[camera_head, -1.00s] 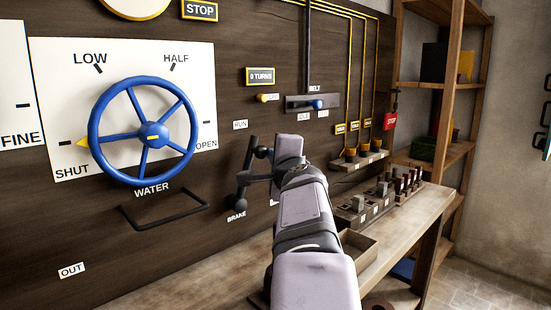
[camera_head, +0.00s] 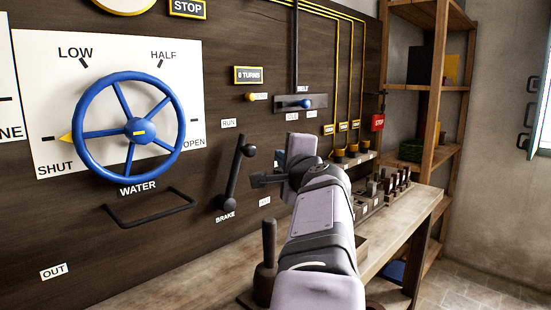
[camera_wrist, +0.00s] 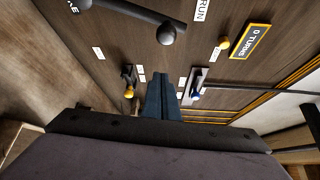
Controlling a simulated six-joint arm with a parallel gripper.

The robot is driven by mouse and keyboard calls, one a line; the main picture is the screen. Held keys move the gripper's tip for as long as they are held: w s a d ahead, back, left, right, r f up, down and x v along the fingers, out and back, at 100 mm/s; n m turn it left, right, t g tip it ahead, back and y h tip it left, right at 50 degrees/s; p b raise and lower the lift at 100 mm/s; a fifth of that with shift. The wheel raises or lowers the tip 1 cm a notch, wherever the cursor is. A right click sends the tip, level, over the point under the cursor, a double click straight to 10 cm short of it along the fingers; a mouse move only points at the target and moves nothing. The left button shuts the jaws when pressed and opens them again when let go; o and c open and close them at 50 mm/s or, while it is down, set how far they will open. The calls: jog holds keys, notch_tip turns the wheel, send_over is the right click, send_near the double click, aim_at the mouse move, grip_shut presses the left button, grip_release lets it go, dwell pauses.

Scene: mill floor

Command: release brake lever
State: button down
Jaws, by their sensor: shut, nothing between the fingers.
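The brake lever (camera_head: 233,178) is a black bar with round knobs on the dark panel, above the BRAKE label (camera_head: 225,217). It leans slightly right, its upper end below the RUN label (camera_head: 228,123). In the wrist view the lever (camera_wrist: 130,12) and its knob (camera_wrist: 166,34) are at the top edge. My gripper (camera_head: 254,181) is shut and empty, just right of the lever with a small gap in the head view. Its blue-grey fingers (camera_wrist: 162,78) point at the panel in the wrist view, clear of the knob. My arm hides part of the panel and bench behind it.
A blue water wheel (camera_head: 137,127) is left of the lever, with a black bar handle (camera_head: 150,207) below it. The belt slider (camera_head: 306,103) is up to the right. A dark upright handle (camera_head: 268,255) stands on the bench (camera_head: 150,290) near my arm. Shelves stand at right.

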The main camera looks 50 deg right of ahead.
jog(key=b+v, duration=0.1)
jog(key=v, duration=0.4)
jog(key=shift+s, duration=0.1)
dwell(0.4)
jog(key=w+a+f+n+g+y+p, duration=0.35)
jog(key=a+n+p, duration=0.35)
jog(key=p, duration=0.5)
jog(key=w+a+f+n+g+y+p, duration=0.25)
jog(key=a+n+g+y+p, duration=0.2)
jog(key=a+p, duration=0.65)
jog(key=s+a+r+n+g+y+p, duration=0.1)
jog(key=s+a+r+n+g+p, duration=0.15)
jog(key=s+a+n+p, duration=0.8)
jog(key=s+a+r+n+g+p, duration=0.2)
jog(key=s+a+n+g+p, duration=0.3)
jog(key=p, duration=1.1)
jog(key=shift+m+t, duration=0.5)
jog(key=shift+t, duration=0.05)
jog(key=f+b, duration=0.3)
jog(key=a+f+b, duration=0.1)
jog(key=f+b, duration=0.1)
jog(key=shift+s+f, duration=0.2)
jog(key=shift+s, duration=0.2)
